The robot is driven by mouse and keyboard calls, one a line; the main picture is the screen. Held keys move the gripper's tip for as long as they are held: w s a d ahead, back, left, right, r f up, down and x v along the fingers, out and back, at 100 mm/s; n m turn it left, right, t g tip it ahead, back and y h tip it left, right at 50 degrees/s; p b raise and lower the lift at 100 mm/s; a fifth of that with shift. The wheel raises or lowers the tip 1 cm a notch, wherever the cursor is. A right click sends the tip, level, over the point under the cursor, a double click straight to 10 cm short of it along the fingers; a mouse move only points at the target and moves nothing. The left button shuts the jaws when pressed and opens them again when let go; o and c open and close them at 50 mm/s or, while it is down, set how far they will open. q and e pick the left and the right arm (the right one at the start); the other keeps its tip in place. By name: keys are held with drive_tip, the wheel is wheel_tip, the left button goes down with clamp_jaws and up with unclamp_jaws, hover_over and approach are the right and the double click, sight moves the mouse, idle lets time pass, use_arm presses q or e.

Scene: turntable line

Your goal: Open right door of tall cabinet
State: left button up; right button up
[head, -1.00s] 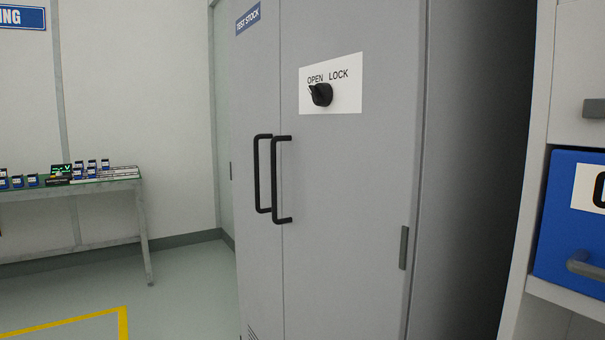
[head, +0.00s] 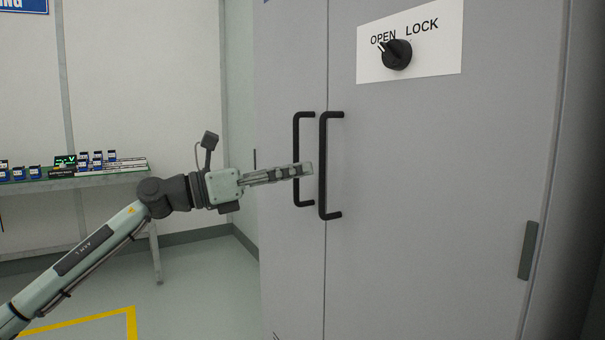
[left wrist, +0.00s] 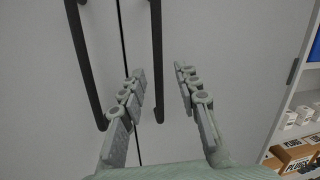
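The grey tall cabinet's right door (head: 430,200) is closed, level with the left door (head: 290,60). It carries a black vertical handle (head: 323,165), beside the left door's handle (head: 297,150). A black knob (head: 397,54) on a white plate points toward OPEN. My left gripper (head: 306,169) reaches in from the left, its tips overlapping the left handle in the head view. In the left wrist view its fingers (left wrist: 158,72) are apart, with the right door's handle (left wrist: 157,40) showing between them. Contact cannot be told. My right gripper is out of view.
A bench (head: 110,175) with several small blue items stands at the back left. The left wrist view shows a shelf (left wrist: 285,133) with boxes at the right. A yellow floor line (head: 80,322) is at the lower left. The floor before the bench is clear.

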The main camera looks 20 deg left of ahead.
use_arm(q)
drive_tip(key=w+d+m+p, duration=0.1)
drive_tip(key=w+d, duration=0.1)
drive_tip(key=w+d+m+g+p, duration=0.1)
drive_tip(key=w+d, duration=0.1)
drive_tip(key=shift+w+d+r+y, duration=0.15)
drive_tip(key=shift+d+y, duration=0.05)
drive_tip(key=shift+y, duration=0.2)
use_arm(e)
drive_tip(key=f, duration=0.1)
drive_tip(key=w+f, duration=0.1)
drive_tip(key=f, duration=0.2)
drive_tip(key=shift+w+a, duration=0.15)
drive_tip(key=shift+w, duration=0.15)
use_arm(q)
drive_tip(key=shift+c, duration=0.2)
clamp_jaws()
